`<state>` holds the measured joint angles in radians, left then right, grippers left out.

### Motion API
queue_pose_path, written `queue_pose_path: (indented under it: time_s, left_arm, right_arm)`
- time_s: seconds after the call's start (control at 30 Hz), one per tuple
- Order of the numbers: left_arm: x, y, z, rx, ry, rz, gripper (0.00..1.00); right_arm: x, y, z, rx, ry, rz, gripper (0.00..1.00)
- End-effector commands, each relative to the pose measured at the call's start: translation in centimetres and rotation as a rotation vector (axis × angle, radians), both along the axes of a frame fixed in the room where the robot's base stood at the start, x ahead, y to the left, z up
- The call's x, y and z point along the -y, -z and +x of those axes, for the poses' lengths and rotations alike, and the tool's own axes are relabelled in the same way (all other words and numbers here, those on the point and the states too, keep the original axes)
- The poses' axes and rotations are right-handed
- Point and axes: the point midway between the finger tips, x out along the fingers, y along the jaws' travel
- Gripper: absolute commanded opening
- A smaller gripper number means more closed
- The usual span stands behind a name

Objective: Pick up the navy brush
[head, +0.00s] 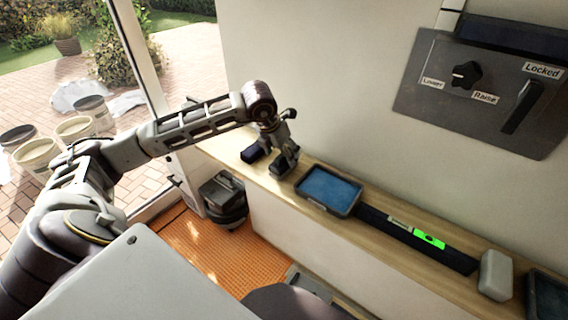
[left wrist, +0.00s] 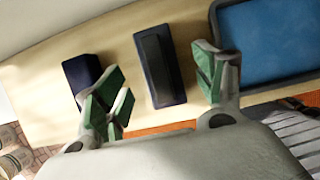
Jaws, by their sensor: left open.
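Two dark navy blocks lie side by side on the wooden ledge. One, with a black raised strip along its top, looks like the navy brush (left wrist: 160,66); it also shows in the head view (head: 281,169), partly covered by my gripper. The other navy block (left wrist: 80,73) lies to its left, also in the head view (head: 252,154); its top is plain. My left gripper (left wrist: 163,82) is open above the ledge, its green-padded fingers on either side of the strip-topped block. I cannot tell whether they touch it. My right gripper is not in view.
A tray with a blue inside (head: 303,197) stands just right of the gripper. Farther right on the ledge (head: 235,160) are a dark level with a green patch (head: 430,240) and a pale block (head: 495,275). A wall panel (head: 480,95) hangs above.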

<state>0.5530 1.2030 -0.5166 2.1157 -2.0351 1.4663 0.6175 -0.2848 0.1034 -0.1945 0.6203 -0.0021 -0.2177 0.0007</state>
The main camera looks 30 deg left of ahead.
Motion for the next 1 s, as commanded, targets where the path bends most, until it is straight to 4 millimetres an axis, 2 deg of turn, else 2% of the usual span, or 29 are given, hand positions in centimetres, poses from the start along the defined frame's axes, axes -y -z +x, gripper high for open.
queue_pose_path:
  time_s: [0.2,0.4,0.87,0.9,1.0]
  left_arm:
    - [0.0,2.3,0.7,-0.002,0.000,-0.002,0.70]
    - [0.0,3.6,1.3,0.000,0.000,-0.001,0.70]
    - [0.0,3.8,1.3,0.000,0.000,0.000,0.70]
    - [0.0,3.8,1.3,0.000,0.000,0.000,0.68]
    - [0.0,3.8,1.3,0.000,0.000,0.000,0.56]
  right_arm:
    - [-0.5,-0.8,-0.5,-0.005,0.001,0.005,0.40]
    - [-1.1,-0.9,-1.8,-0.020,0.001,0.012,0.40]
    - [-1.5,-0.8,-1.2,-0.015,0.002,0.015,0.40]
    - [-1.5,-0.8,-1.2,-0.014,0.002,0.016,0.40]
    - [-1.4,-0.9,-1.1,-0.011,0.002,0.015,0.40]
